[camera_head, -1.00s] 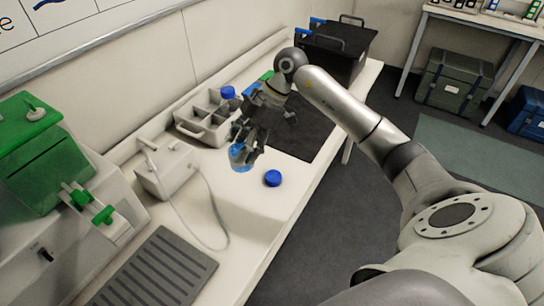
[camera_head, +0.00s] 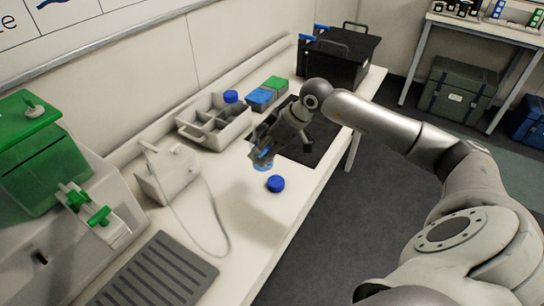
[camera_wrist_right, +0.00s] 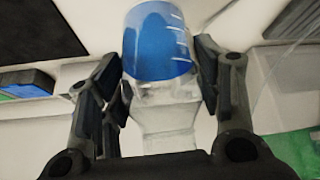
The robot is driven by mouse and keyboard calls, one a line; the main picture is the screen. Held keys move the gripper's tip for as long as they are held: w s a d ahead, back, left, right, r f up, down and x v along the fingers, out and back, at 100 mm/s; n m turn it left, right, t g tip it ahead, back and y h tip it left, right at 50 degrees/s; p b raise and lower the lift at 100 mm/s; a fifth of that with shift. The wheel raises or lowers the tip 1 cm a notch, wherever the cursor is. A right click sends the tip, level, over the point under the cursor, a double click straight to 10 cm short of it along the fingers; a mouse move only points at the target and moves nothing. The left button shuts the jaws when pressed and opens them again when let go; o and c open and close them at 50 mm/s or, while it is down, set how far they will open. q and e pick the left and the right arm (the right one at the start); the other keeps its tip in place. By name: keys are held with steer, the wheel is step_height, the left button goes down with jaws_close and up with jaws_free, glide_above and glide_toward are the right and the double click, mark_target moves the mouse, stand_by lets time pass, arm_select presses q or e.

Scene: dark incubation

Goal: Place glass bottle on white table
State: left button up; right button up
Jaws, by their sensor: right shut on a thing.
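The glass bottle, with blue on it, is between the fingers of my right gripper (camera_head: 264,150) in the head view, just above or on the white table (camera_head: 228,215); I cannot tell whether it touches. In the right wrist view the glass bottle (camera_wrist_right: 160,42) shows clear glass and a blue band or filling, with my right gripper (camera_wrist_right: 163,75) shut around it. A loose blue cap (camera_head: 276,184) lies on the table just in front of the gripper. My left gripper is not in view.
A compartmented caddy (camera_head: 208,128) holding a blue-capped bottle (camera_head: 231,97) stands behind, beside blue and green boxes (camera_head: 268,93). A black mat (camera_head: 318,150) lies to the right, a white device with a cable (camera_head: 172,172) to the left.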

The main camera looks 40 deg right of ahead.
steer(key=w+d+f+p, duration=0.1)
steer(key=w+d+f, duration=0.1)
steer(key=f, duration=0.1)
steer(key=w+d+f+p, duration=0.1)
steer(key=w+d+f, duration=0.1)
steer(key=f, duration=0.1)
steer(key=w+d+f+p, duration=0.1)
steer(key=w+d+f, duration=0.1)
steer(key=f, duration=0.2)
steer(key=shift+w+d, duration=0.2)
steer(key=shift+d, duration=0.2)
steer(key=shift+d+f, duration=0.1)
steer(key=shift+f, duration=0.35)
steer(key=o, duration=1.3)
steer(key=b+v, duration=0.1)
steer(key=v, duration=1.1)
steer(key=shift+b, duration=0.4)
